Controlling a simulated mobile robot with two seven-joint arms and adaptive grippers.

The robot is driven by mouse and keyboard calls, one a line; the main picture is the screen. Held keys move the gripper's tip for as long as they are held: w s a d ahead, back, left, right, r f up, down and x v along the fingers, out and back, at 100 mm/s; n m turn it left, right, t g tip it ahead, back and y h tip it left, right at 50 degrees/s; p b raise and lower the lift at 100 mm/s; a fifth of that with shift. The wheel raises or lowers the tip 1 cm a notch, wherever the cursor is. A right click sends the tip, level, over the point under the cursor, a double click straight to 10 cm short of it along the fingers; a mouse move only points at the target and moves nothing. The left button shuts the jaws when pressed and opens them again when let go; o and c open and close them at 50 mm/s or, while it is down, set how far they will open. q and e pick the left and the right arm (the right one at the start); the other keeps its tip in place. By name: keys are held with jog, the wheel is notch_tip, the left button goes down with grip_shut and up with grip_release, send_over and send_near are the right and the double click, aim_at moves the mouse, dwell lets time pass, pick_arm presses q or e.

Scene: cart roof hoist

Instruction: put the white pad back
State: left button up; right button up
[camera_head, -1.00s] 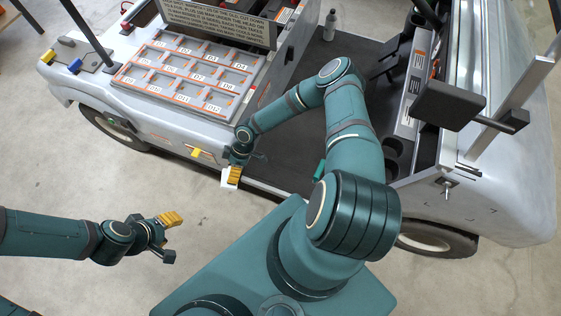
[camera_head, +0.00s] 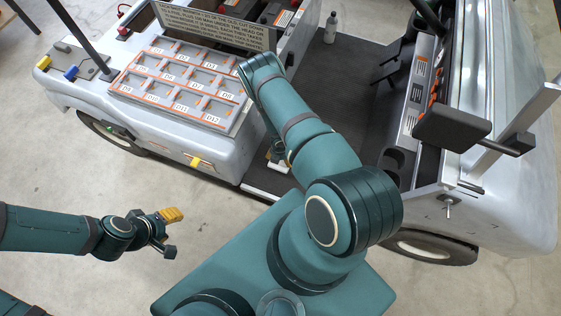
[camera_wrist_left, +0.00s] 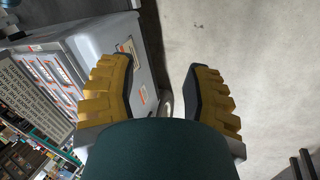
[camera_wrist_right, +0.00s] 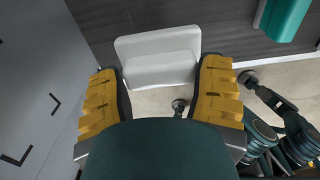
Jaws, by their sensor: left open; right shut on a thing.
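The white pad (camera_wrist_right: 158,58) is held between the yellow-backed fingers of my right gripper (camera_wrist_right: 163,72), over the cart's dark floor near its edge. In the head view, only a small white part of the pad (camera_head: 279,166) shows beside my right arm, which hides most of the gripper. My left gripper (camera_head: 170,233) is open and empty, over the bare floor left of the cart. In the left wrist view, its fingers (camera_wrist_left: 162,85) are apart with nothing between them.
The grey labelled tray (camera_head: 180,80) with several compartments lies on the cart's left deck, below a sign board (camera_head: 215,24). A teal object (camera_wrist_right: 287,18) lies near the cart floor's edge. A bottle (camera_head: 330,27) stands at the back. A dark box-like head (camera_head: 452,130) projects at right.

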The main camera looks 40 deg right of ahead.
aim_at(281, 167)
jog(key=f+b, duration=0.2)
jog(key=f, duration=0.3)
jog(key=shift+d+f+b, duration=0.25)
jog(key=shift+d+b, duration=0.05)
jog(key=shift+b, duration=0.1)
jog(key=shift+w+f+b, duration=0.1)
jog(key=shift+f+b, duration=1.45)
jog(key=shift+f, duration=0.85)
jog(key=shift+r, duration=0.15)
jog(key=o, duration=1.2)
jog(key=shift+r, duration=0.1)
